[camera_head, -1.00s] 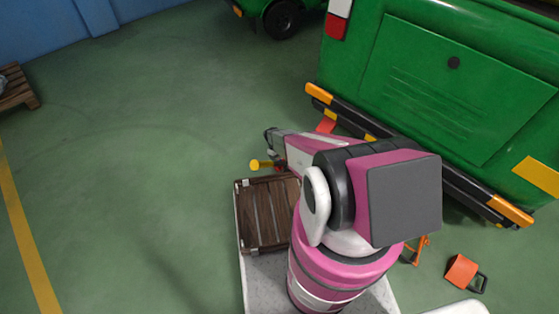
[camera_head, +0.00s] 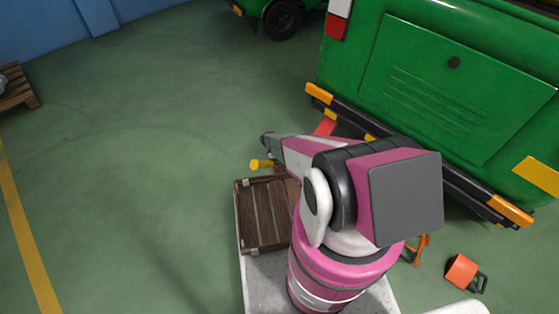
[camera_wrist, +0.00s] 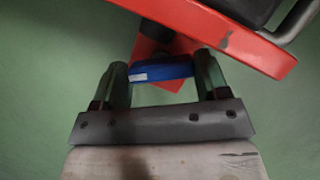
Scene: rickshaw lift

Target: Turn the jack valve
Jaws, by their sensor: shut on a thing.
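The jack is a red metal body (camera_wrist: 220,28) across the top of the wrist view, with a smaller red part below it. The jack valve is a blue bar (camera_wrist: 165,72) with a small white label, beside the red body. My gripper (camera_wrist: 161,76) has a finger at each end of the blue bar and is shut on it. In the head view a bit of red (camera_head: 326,126), likely the jack, shows by the rear bumper of the green rickshaw (camera_head: 460,75). There, my arm hides most of the jack and the valve.
A brown slatted crate (camera_head: 265,215) sits left of my arm, with a yellow-ended object (camera_head: 260,164) above it in the picture. An orange stand (camera_head: 420,248) and an orange-red container (camera_head: 461,271) stand at right.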

